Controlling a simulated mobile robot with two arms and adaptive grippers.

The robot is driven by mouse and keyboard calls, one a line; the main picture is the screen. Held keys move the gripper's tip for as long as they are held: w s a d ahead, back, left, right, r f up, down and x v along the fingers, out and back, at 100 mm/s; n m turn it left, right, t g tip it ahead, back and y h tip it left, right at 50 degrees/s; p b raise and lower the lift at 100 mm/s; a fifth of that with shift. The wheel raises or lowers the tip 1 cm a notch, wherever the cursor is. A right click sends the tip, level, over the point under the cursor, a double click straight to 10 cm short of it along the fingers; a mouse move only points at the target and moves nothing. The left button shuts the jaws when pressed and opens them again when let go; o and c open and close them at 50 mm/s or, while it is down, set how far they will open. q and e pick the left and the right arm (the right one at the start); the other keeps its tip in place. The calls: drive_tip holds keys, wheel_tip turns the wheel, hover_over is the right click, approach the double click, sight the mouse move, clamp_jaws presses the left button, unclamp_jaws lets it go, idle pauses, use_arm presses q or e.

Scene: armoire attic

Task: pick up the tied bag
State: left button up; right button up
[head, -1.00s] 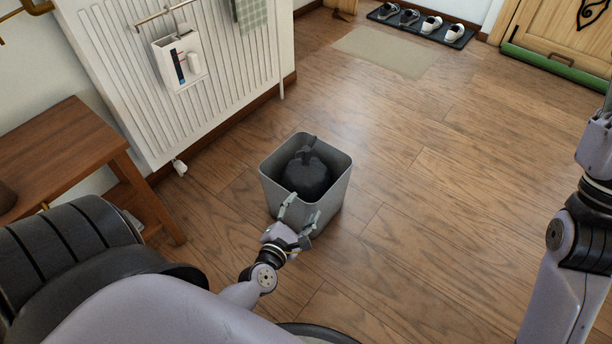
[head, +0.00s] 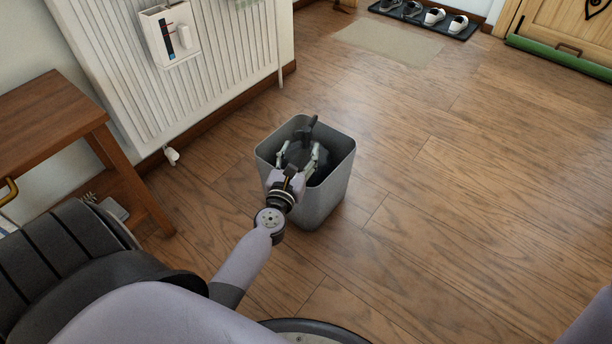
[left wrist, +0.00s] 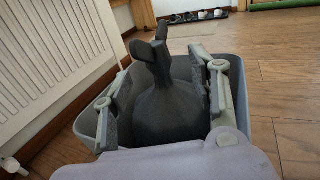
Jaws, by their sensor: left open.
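The tied bag (left wrist: 168,110) is black, with a knotted top that sticks up, and sits inside a grey bin (head: 330,198) on the wooden floor. In the head view my left gripper partly hides the bag; its knot (head: 311,126) shows above the fingers. My left gripper (head: 298,152) is open at the bin's near side, reaching over the rim. In the left wrist view its fingers (left wrist: 165,95) stand on either side of the bag, with the knot between and beyond them. I cannot tell whether either finger touches the bag. My right gripper is out of view.
A white radiator (head: 225,60) with a hanging holder (head: 168,32) stands behind the bin to the left. A wooden bench (head: 55,125) is at the left. Shoes on a dark tray (head: 462,34) and a beige mat (head: 390,43) lie far back. Floor right of the bin is clear.

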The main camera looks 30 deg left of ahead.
sight(304, 138)
use_arm(q)
drive_tip(key=x, duration=0.5)
drive_tip(key=b+x, duration=0.1)
drive_tip(key=x, duration=0.1)
drive_tip(key=shift+w+a+f, duration=0.2)
drive_tip(key=shift+a+f, duration=0.05)
drive_tip(key=shift+a, duration=0.1)
clamp_jaws()
idle(0.4)
idle(0.3)
drive_tip(key=shift+r, duration=0.1)
